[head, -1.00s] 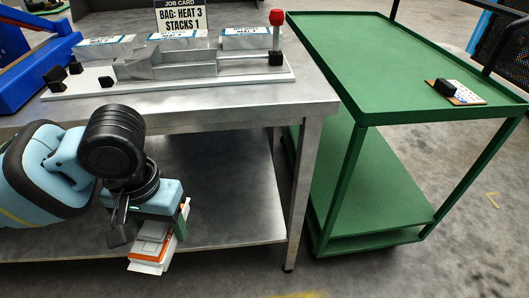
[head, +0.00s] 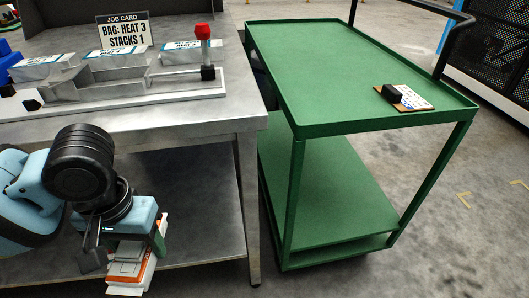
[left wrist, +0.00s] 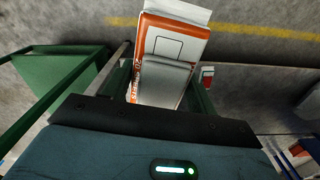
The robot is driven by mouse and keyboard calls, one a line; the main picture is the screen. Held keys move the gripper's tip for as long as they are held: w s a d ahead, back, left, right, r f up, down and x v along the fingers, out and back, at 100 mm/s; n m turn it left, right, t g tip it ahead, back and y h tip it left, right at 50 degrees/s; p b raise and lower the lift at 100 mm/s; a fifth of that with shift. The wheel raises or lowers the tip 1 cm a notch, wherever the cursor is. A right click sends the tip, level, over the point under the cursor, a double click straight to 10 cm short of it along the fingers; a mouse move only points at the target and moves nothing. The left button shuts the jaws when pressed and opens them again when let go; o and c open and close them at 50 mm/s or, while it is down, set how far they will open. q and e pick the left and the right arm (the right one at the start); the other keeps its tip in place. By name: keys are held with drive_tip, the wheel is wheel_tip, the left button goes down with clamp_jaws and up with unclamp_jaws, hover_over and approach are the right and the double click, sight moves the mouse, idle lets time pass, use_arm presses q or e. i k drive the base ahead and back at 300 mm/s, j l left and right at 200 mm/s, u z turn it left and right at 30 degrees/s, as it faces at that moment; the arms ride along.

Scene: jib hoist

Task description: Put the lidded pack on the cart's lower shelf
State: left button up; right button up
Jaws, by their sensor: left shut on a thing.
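My left gripper (head: 128,238) is shut on a white and orange pack (head: 130,272), which hangs below it in front of the steel bench. The pack also shows between the fingers in the left wrist view (left wrist: 168,50), with a grey panel across it. The gripper hides its upper part in the head view. The green cart (head: 350,60) stands to the right of the bench. Its lower shelf (head: 325,195) is bare where it shows, and lies to the right of the gripper and apart from it. My right gripper is not in view.
The steel bench (head: 190,125) carries a job card (head: 123,32), labelled packs in a fixture and a red-topped post (head: 204,45). Its leg (head: 247,210) stands between pack and cart. A card with a black block (head: 405,97) lies on the cart's top. Open floor lies at right.

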sight(353, 204)
drive_tip(key=i+l+u, duration=0.15)
drive_tip(key=l+u, duration=0.15)
drive_tip(key=l, duration=1.75)
drive_tip(key=l+u, duration=0.35)
drive_tip(key=l, duration=1.7)
drive_tip(key=i, duration=0.95)
